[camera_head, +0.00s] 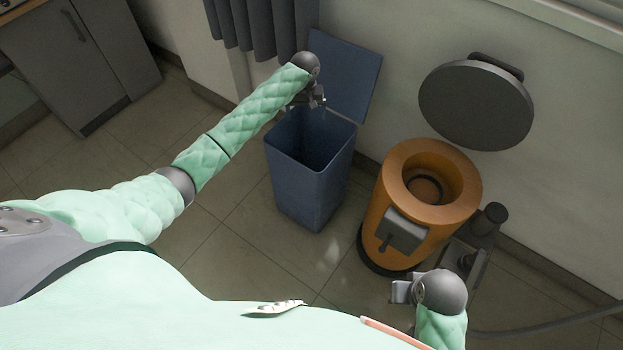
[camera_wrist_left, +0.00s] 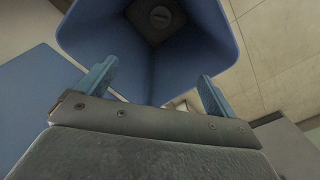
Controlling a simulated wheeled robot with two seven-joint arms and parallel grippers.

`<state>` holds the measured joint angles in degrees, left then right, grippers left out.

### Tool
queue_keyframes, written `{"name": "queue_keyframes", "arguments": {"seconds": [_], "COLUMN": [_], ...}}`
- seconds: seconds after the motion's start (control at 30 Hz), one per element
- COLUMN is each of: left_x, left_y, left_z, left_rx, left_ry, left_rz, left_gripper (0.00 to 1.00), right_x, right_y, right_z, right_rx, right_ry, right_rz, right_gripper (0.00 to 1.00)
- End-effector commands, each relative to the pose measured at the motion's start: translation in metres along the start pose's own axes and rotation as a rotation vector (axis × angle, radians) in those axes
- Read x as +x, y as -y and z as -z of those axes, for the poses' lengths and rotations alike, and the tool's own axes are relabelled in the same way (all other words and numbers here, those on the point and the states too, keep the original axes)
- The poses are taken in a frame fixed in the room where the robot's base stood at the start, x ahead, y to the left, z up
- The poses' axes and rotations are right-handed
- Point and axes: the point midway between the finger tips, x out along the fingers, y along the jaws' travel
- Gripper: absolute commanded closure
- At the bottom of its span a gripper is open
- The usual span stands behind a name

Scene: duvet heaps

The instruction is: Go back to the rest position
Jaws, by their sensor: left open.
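My left arm reaches out over the floor, and its gripper (camera_head: 312,98) hangs above the back rim of the blue bin. In the left wrist view the left gripper (camera_wrist_left: 155,85) is open, with its two blue fingers wide apart and nothing between them. My right gripper (camera_head: 402,291) is at the lower right of the head view, close to my body and in front of the orange bin. Its fingers are too small and turned to tell whether they are open or shut.
The blue bin (camera_head: 338,180) stands open, its lid (camera_head: 345,75) raised against the wall. Beside it is an orange round bin (camera_head: 392,205) with a dark lid (camera_head: 476,104) up. Grey cabinets (camera_head: 90,60) stand at upper left. A dark hose (camera_head: 550,325) lies at right. Floor on the left is clear.

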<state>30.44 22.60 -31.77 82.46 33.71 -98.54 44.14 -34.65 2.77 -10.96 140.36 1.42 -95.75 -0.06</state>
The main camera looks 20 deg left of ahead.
Motion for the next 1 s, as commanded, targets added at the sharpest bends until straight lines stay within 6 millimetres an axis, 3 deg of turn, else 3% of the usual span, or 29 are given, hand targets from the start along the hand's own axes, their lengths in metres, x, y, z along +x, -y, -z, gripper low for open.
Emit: {"name": "queue_keyframes", "arguments": {"seconds": [0.3, 0.8, 1.0], "left_x": [-0.029, -0.030, -0.030], "left_y": [0.000, 0.001, 0.000], "left_z": [0.001, 0.000, 0.001], "left_rx": [0.000, 0.003, 0.082], "left_ry": [-0.001, 0.000, -0.003], "left_rz": [0.000, 0.001, -0.002], "left_gripper": [0.07, 0.07, 0.07], "right_x": [0.007, 0.008, 0.008], "right_y": [0.006, 0.006, 0.006], "right_z": [0.003, 0.001, 0.001], "right_rx": [-0.012, -0.009, -0.005], "right_ry": [-0.019, -0.015, -0.015], "right_rz": [0.012, 0.013, 0.014], "right_gripper": [1.00, 1.00, 1.00]}}
